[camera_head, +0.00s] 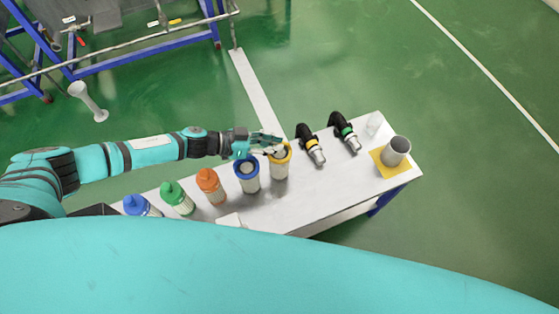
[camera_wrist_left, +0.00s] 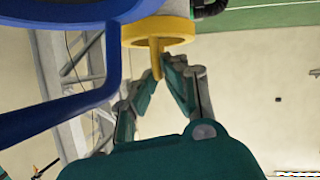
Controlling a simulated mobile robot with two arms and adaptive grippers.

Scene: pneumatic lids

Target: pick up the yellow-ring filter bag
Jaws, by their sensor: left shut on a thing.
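The yellow-ring filter bag (camera_head: 280,167) stands upright on the white table, a pale cylinder with a yellow rim. My left gripper (camera_head: 272,146) reaches over from the left, with its fingers at the near-left top of that ring. In the left wrist view the yellow ring (camera_wrist_left: 158,32) has a tab that hangs down between the fingers, and my left gripper (camera_wrist_left: 160,76) is shut on it. The ring's far side and the bag's body are mostly out of that view. My right gripper is not in view.

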